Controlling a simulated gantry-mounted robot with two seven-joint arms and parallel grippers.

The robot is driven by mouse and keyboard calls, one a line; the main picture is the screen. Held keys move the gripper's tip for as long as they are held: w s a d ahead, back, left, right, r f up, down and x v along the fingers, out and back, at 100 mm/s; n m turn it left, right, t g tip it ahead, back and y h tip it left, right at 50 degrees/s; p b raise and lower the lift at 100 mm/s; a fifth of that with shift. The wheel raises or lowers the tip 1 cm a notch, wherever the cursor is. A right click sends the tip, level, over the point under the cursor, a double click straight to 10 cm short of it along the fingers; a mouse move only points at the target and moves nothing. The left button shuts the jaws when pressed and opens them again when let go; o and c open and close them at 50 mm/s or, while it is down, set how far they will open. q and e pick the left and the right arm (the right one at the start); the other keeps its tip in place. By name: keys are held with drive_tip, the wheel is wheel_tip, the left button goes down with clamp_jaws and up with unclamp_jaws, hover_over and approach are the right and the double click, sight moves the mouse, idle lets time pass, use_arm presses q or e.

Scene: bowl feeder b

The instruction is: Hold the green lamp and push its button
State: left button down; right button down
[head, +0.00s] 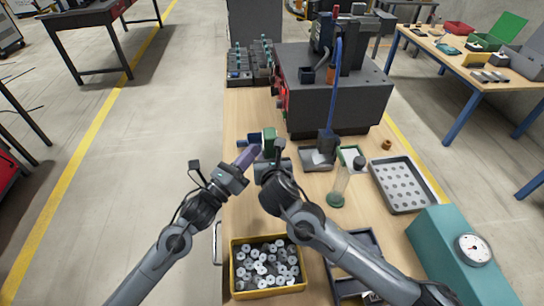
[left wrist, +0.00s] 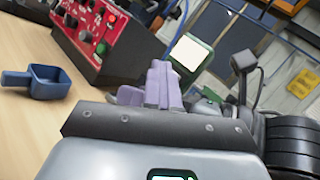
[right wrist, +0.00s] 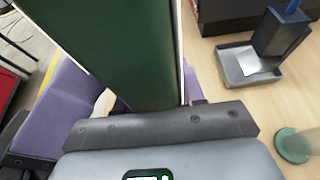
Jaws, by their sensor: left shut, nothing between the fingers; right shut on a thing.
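The green lamp (head: 269,141) is held upright above the bench by my right gripper (head: 271,156), which is shut on it. In the right wrist view the lamp's dark green body (right wrist: 115,45) fills the upper middle. In the left wrist view its pale white face in a green frame (left wrist: 189,52) shows just beyond the fingers. My left gripper (head: 252,153) has its purple fingers shut and empty, close beside the lamp on the left. I cannot tell whether the fingertips touch it. The lamp's button cannot be made out.
A blue scoop (left wrist: 40,80) lies on the bench left of the lamp. A dark machine with a red control panel (left wrist: 95,30) stands behind. To the right are a grey tray (head: 317,160), a clear cylinder on a green base (head: 338,187) and a perforated tray (head: 402,184). A yellow bin (head: 266,290) stands in front.

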use_arm(q)
drive_tip(key=shift+s+r, duration=0.15)
drive_tip(key=shift+s, duration=0.2)
use_arm(e)
drive_tip(key=shift+w+d, duration=0.2)
drive_tip(key=shift+d, duration=0.2)
use_arm(q)
drive_tip(key=a, duration=0.6)
drive_tip(key=shift+a, duration=0.25)
drive_tip(key=shift+s, duration=0.1)
use_arm(e)
drive_tip(key=c, duration=0.6)
unclamp_jaws()
